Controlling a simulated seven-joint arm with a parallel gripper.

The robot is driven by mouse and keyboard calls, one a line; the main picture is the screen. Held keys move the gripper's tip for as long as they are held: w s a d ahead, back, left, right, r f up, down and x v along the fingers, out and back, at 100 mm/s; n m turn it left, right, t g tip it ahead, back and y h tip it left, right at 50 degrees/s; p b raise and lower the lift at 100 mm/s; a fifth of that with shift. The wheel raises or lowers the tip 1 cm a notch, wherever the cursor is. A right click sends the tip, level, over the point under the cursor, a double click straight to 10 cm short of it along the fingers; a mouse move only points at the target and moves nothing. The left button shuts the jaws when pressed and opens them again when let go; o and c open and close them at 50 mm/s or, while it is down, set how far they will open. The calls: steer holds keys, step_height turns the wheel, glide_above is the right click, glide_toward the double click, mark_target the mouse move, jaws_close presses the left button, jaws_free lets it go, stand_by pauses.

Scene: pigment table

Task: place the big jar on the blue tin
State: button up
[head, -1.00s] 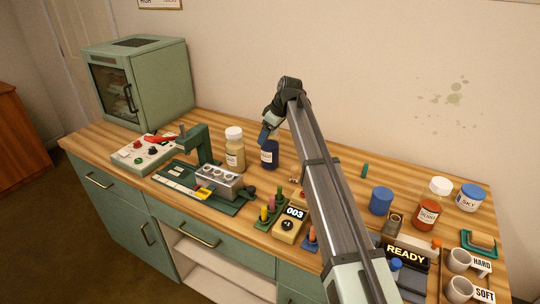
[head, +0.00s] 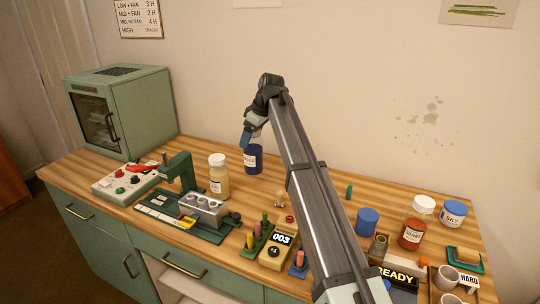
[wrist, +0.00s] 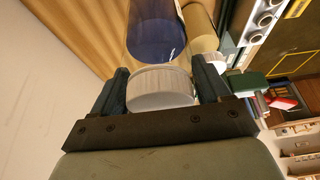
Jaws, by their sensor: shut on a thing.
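A dark blue jar (head: 254,162) with a pale label and white lid is held by my gripper (head: 251,141) above the back of the table. In the wrist view, my gripper (wrist: 161,80) is shut on the jar's white lid (wrist: 162,87), with the blue body (wrist: 155,38) beyond it. A plain blue tin (head: 367,221) stands upright on the right part of the table, on the other side of my arm, with nothing on top. The jar and tin are well apart. The fingers are partly hidden in the head view.
A cream jar (head: 218,177) stands just left of the held jar. A red jar (head: 412,232) and the SKY pot (head: 453,214) stand right of the tin. A green press (head: 178,172), a timer (head: 278,249) and a small green peg (head: 349,192) are also on the table.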

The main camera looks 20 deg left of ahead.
steer(key=shift+r, duration=0.45)
steer(key=w+d+r+m, duration=0.25)
steer(key=w+d, duration=0.45)
steer(key=d, duration=0.5)
steer(key=s+d+r+m+t, duration=0.1)
steer(key=d+r, duration=0.3)
steer(key=d, duration=0.8)
steer(key=s+d+r+m+t, duration=0.1)
steer(key=d+r+m, duration=0.15)
steer(key=d, duration=0.95)
steer(key=shift+s+d+f+m+t+h, duration=0.75)
steer(key=shift+s+d+m, duration=0.75)
steer(key=shift+s+d, duration=2.2)
step_height(320, 180, down, 10)
steer(key=s+a, duration=0.1)
steer(key=shift+a, duration=0.1)
